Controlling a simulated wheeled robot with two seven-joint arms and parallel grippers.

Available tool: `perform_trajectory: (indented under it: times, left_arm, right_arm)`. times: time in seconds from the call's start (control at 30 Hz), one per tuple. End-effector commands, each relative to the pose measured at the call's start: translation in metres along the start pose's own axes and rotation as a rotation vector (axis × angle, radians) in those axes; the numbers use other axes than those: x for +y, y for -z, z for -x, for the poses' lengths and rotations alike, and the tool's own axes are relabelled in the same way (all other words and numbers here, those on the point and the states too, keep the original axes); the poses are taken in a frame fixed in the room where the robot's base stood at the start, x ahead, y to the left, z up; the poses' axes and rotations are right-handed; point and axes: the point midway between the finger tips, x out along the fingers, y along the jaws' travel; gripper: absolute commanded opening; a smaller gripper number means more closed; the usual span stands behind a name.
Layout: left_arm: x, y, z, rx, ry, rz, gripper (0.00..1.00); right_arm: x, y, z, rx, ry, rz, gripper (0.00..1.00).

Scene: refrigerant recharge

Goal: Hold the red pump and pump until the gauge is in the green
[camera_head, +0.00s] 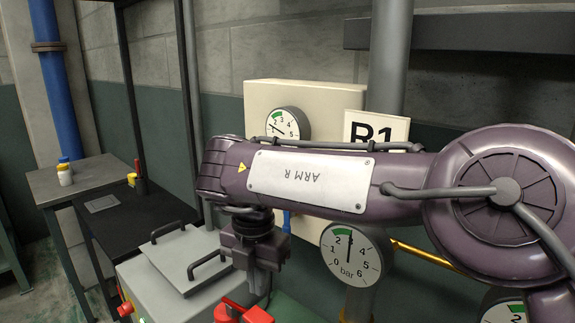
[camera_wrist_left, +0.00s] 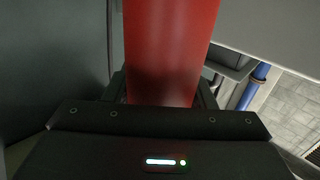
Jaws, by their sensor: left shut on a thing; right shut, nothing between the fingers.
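The red pump (camera_wrist_left: 168,45) fills the upper middle of the left wrist view as a smooth red cylinder. My left gripper (camera_wrist_left: 160,92) is shut on it, with a dark finger on each side. A red part (camera_head: 242,313) shows at the bottom edge of the head view, cut off by the frame. My right gripper (camera_head: 258,282) is shut and empty, pointing down just above that red part. A round bar gauge (camera_head: 352,256) is below my right arm; its needle points nearly straight up, by the right end of the green band.
A second gauge (camera_head: 287,124) is on the cream box (camera_head: 320,98), its needle pointing up-left. A third gauge (camera_head: 505,312) is cut off at bottom right. A grey machine (camera_head: 182,262) with black handles stands left of my right gripper. My right arm hides part of the R1 sign (camera_head: 377,128).

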Motion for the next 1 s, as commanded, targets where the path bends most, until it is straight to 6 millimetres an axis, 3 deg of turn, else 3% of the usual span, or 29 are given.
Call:
perform_trajectory:
  times: [0.23,0.7,1.0]
  left_arm:
    - [-0.001,0.000,0.000,0.001,0.002,-0.001,0.02]
    - [-0.001,0.000,0.000,0.000,0.002,-0.001,0.02]
    - [-0.001,0.000,0.000,0.000,0.002,-0.001,0.02]
  right_arm:
    - [-0.001,0.000,0.003,0.002,0.002,0.213,0.00]
    - [-0.001,0.000,-0.045,0.003,0.002,0.219,0.00]
    - [-0.001,0.000,-0.053,0.000,0.001,0.217,0.00]
